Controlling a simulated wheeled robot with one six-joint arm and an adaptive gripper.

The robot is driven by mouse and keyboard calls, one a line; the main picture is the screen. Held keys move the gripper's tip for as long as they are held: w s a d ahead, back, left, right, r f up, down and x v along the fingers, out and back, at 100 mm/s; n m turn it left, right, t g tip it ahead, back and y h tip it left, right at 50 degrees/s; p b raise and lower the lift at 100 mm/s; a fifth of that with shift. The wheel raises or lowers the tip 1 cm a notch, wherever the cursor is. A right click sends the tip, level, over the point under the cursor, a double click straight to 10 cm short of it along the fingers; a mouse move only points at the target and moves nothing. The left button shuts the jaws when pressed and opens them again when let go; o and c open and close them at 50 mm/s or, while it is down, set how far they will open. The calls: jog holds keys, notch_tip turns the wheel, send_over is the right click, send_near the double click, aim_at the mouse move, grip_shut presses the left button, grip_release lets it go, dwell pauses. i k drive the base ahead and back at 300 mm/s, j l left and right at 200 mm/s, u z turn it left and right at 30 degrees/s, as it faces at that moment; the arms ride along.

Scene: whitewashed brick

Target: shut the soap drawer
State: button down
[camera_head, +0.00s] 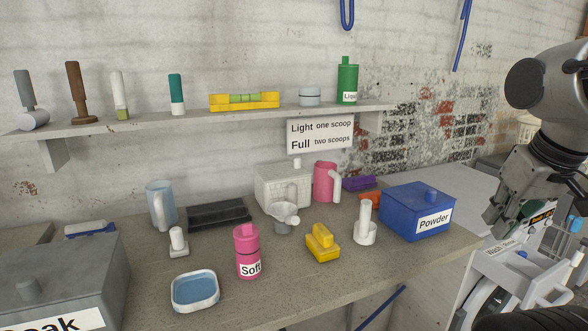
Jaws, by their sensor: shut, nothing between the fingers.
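A white drawer-like tray with a small partly hidden label (522,272) sits at the lower right, standing out beside the counter's right end. I take it to be the soap drawer; it looks open, but how far is unclear. My gripper (490,222) is at the right, hanging from my arm just above and left of the tray's far part. It is shut and empty. Whether it touches the tray cannot be told. The arm hides part of what lies behind it.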

aim_at(530, 278)
jog(key=z, duration=1.45)
